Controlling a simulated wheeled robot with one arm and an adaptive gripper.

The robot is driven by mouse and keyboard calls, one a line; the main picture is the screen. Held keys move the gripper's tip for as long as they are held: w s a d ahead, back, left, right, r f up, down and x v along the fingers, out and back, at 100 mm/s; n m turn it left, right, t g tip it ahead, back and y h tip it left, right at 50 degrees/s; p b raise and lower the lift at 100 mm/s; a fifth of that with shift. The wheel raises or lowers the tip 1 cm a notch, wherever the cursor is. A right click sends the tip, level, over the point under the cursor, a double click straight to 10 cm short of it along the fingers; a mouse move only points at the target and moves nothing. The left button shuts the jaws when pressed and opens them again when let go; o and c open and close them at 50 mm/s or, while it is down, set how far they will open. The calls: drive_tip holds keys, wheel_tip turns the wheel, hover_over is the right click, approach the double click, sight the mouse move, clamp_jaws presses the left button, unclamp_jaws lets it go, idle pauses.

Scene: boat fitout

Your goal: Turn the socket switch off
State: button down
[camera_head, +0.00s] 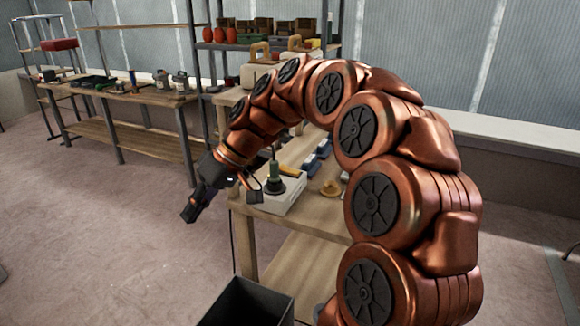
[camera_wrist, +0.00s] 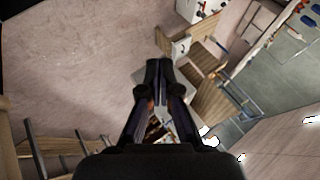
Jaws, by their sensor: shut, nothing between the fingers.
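My gripper (camera_head: 192,210) hangs in the air left of the near wooden bench, pointing down and left. In the wrist view my gripper (camera_wrist: 158,68) shows its two fingers together at the tips, with nothing between them. I cannot pick out the socket switch for sure in either view. In the wrist view a small pale box (camera_wrist: 181,46) sits beyond the fingertips by wooden furniture, but it is too small to tell what it is. My arm hides part of the near bench in the head view.
The near bench (camera_head: 268,212) holds a pale tray (camera_head: 290,200) with a green-handled tool. A dark open bin (camera_head: 248,303) stands in front. A long workbench (camera_head: 125,92) with tools and cans stands at the back left. The floor (camera_head: 95,230) on the left is clear.

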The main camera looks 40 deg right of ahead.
sight(281, 165)
drive_tip(key=w+d+t+y+b, duration=0.1)
drive_tip(key=w+d+t, duration=0.2)
drive_tip(key=w+d, duration=0.6)
drive_tip(key=w+d+t+y+b, duration=0.1)
drive_tip(key=w+d+t, duration=0.2)
drive_tip(key=w+d, duration=0.65)
drive_tip(key=s+d+f+t+h, duration=0.1)
drive_tip(key=s+d+f+t, duration=0.1)
drive_tip(key=d, duration=1.1)
drive_tip(key=s+d+f+n+t+h+b, duration=0.1)
drive_tip(key=d+f, duration=0.3)
drive_tip(key=d, duration=0.9)
drive_tip(key=shift+s+d+n+t+h, duration=0.35)
drive_tip(key=shift+t+h, duration=0.25)
drive_tip(key=shift+t, duration=0.2)
